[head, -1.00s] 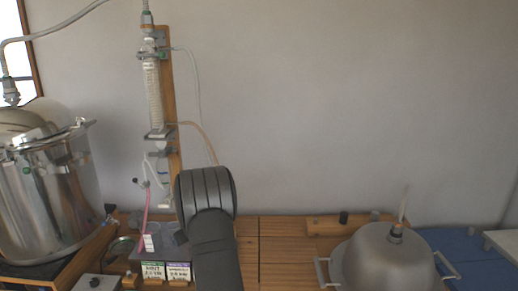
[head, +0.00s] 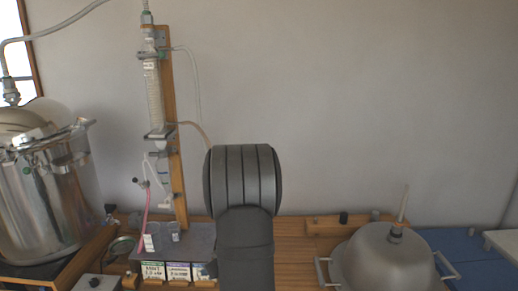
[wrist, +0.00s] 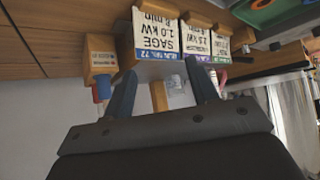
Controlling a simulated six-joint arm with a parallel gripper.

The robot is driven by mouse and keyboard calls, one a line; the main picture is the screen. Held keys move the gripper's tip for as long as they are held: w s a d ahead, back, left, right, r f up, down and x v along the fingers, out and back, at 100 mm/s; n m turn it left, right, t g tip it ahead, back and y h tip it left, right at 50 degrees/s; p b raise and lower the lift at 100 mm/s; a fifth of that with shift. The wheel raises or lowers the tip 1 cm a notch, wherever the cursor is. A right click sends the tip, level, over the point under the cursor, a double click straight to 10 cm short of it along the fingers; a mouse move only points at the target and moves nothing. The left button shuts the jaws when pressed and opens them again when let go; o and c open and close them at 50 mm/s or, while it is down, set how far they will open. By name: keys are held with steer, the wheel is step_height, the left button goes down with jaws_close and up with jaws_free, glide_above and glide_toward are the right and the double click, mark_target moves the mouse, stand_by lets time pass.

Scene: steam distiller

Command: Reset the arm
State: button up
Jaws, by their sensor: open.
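My gripper (wrist: 160,68) shows in the wrist view with its two dark fingers spread apart and nothing between them. Beyond the fingertips are label cards, one reading SAGE 1.0 kW (wrist: 157,35), and they appear upside down in this view. In the head view my dark ribbed arm stands upright in the middle and hides the gripper. It is right of the glass condenser (head: 152,88) on its wooden post and left of the domed metal lid (head: 383,262).
A steel still pot (head: 45,195) stands at the left, with a hose running from its top. A grey tray (head: 200,238) with small cups is beside my arm. A wooden rack (head: 325,226) and a blue mat (head: 465,252) lie at the right. The wall space above is free.

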steer(key=w+d+r+m+t+h, duration=0.1)
steer(key=w+d+r+m, duration=0.1)
steer(key=w+r, duration=0.2)
steer(key=shift+w+d, duration=0.35)
steer(key=shift+w, duration=0.9)
steer(key=shift+s, duration=0.1)
steer(key=s+f+n+g+y, duration=0.15)
steer(key=s+f, duration=0.25)
steer(key=s, duration=0.5)
steer(key=shift+n+t+h, duration=0.25)
steer(key=w+a, duration=0.7)
